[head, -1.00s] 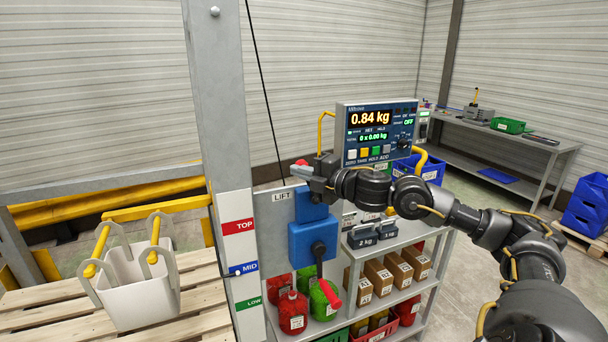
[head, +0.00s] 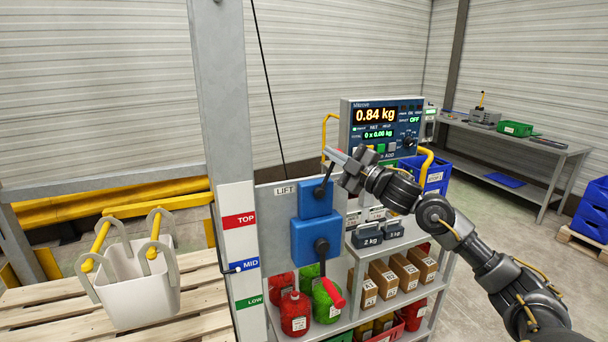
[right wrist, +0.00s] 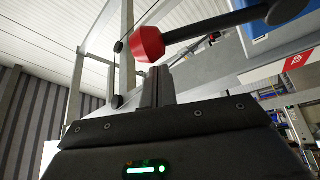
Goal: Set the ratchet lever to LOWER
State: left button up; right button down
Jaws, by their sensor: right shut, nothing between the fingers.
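The ratchet lever (head: 325,180) is a short dark rod on the upper blue box (head: 315,202), beside the LIFT label. It leans up and to the right; its top end is hidden by my gripper. My right gripper (head: 332,154) is shut and empty at the lever's upper end. In the right wrist view a red knob (right wrist: 147,44) on the dark rod (right wrist: 205,27) lies just beyond the shut fingertips (right wrist: 156,72). I cannot tell whether they touch. No LOWER label is readable. My left gripper is not in view.
Below is a larger blue box (head: 316,241) with a red-handled crank (head: 334,293). A scale display (head: 380,125) stands behind my right gripper, above shelves of weights and boxes. A grey post (head: 222,120) and a white bucket (head: 135,285) are on the left.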

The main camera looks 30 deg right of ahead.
jog(key=shift+s+d+f+m+t+h+b, duration=0.1)
jog(key=shift+d+f+m+t+h+b, duration=0.15)
jog(key=shift+d+m, duration=0.2)
jog(key=shift+s+d+m+t+h+b, duration=0.15)
jog(key=shift+d+m+b, duration=0.15)
jog(key=shift+m, duration=0.15)
jog(key=shift+r, duration=0.1)
jog(key=s+b, duration=0.2)
jog(key=s, duration=0.7)
jog(key=shift+s+a+f+b, duration=0.2)
jog(key=shift+a+f+b, duration=0.15)
jog(key=shift+b, duration=0.05)
dwell(0.5)
